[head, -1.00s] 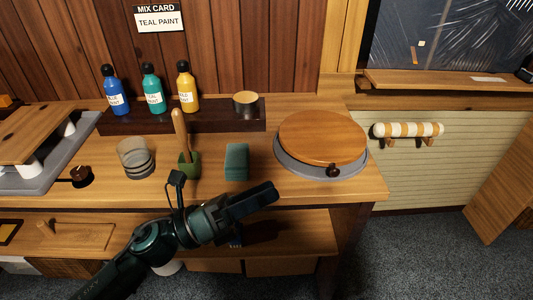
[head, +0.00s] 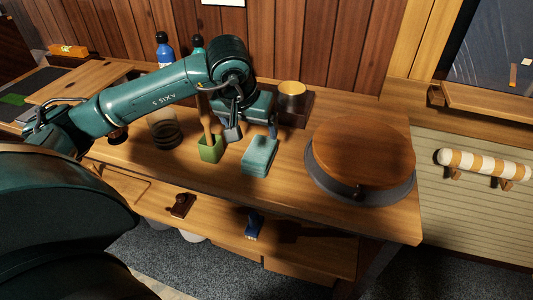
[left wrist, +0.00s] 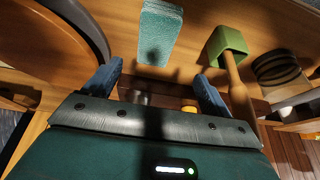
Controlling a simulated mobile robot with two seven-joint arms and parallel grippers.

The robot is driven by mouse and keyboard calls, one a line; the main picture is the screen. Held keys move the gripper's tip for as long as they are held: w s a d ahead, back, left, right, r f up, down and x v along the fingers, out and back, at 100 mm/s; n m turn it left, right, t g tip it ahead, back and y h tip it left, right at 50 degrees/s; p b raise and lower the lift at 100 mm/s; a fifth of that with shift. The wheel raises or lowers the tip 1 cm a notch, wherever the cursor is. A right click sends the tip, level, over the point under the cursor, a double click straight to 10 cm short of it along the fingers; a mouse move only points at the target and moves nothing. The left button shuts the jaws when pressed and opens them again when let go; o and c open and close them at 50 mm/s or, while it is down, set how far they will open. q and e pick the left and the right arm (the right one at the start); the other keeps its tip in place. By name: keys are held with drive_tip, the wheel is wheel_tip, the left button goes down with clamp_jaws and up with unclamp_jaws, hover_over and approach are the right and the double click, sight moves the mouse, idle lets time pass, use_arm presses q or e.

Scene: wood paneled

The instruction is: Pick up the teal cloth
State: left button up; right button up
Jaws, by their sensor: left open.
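The teal cloth (head: 260,155) is a small folded block lying on the wooden bench top. In the left wrist view the cloth (left wrist: 160,32) is ahead of my fingers, roughly in line with the gap between them. My left gripper (head: 252,130) is open and empty, above the bench on the wall side of the cloth; it also shows in the left wrist view (left wrist: 159,72). No contact with the cloth is visible. My right gripper is not in view.
A green pot (head: 210,150) with a wooden-handled tool stands just left of the cloth. A round wooden board on a grey base (head: 400,198) is to the right. A small tin (head: 291,95) sits on the rear ledge. A glass jar (head: 164,132) stands farther left.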

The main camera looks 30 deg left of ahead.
sight(259, 149)
use_arm(q)
drive_tip(key=x, duration=0.5)
drive_tip(key=shift+d+f, duration=0.1)
drive_tip(key=x, duration=0.1)
drive_tip(key=p+x, duration=0.1)
drive_tip(key=x, duration=0.1)
drive_tip(key=d+x, duration=0.1)
drive_tip(key=shift+a+f+p, duration=0.1)
drive_tip(key=shift+f+p, duration=0.2)
drive_tip(key=shift+f, duration=0.45)
drive_tip(key=shift+f+b, duration=0.25)
drive_tip(key=shift+b, duration=0.2)
drive_tip(key=shift+c, duration=0.2)
drive_tip(key=c, duration=1)
wheel_tip(259, 149, up, 11)
drive_tip(key=shift+f, duration=0.2)
drive_tip(key=shift+c, duration=0.2)
